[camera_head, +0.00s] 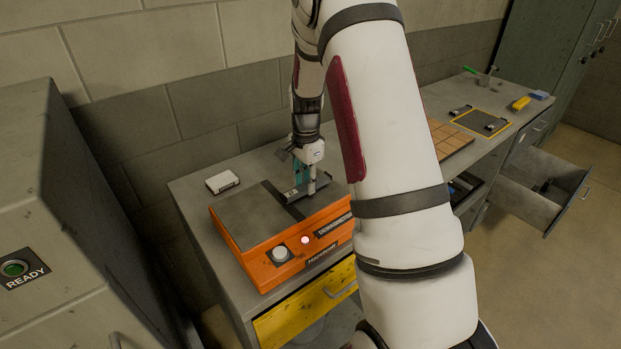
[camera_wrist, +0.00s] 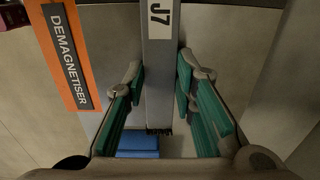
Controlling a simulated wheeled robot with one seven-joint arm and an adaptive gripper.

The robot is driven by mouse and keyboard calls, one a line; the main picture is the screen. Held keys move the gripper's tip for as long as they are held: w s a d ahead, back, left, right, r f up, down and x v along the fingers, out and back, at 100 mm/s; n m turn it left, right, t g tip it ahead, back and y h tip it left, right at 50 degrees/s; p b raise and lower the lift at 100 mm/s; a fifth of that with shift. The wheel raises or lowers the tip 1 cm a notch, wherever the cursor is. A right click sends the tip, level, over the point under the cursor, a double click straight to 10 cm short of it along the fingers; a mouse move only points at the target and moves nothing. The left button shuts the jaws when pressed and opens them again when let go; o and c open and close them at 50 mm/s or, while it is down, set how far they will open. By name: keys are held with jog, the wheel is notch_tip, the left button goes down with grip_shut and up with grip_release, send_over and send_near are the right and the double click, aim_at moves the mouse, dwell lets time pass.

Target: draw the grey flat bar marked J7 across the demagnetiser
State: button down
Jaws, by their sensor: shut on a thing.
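The grey flat bar (camera_wrist: 159,60) shows its J7 label in the wrist view and lies lengthwise between the teal finger pads. My gripper (camera_wrist: 161,85) is shut on it. In the head view my gripper (camera_head: 306,178) holds the bar (camera_head: 292,194) level at the right part of the demagnetiser's top. I cannot tell whether the bar touches that top. The demagnetiser (camera_head: 258,247) is an orange box with a grey top, a dark stripe, a white round knob and a lit pinkish lamp. Its label (camera_wrist: 70,58) is at upper left in the wrist view. My arm hides its right end.
A small white box (camera_head: 222,182) sits behind the demagnetiser. Farther right on the bench are a tan tiled board (camera_head: 447,139), a yellow-edged mat (camera_head: 478,122) with dark bars, and a yellow object (camera_head: 521,103). A drawer (camera_head: 545,188) stands open. A READY cabinet (camera_head: 60,200) is at left.

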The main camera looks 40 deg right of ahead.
aim_at(257, 217)
jog(key=shift+a+p, duration=1.15)
jog(key=shift+a, duration=6.6)
notch_tip(257, 217, up, 6)
jog(key=p, duration=0.1)
jog(key=shift+r, duration=0.15)
jog(key=shift+w+a, duration=0.1)
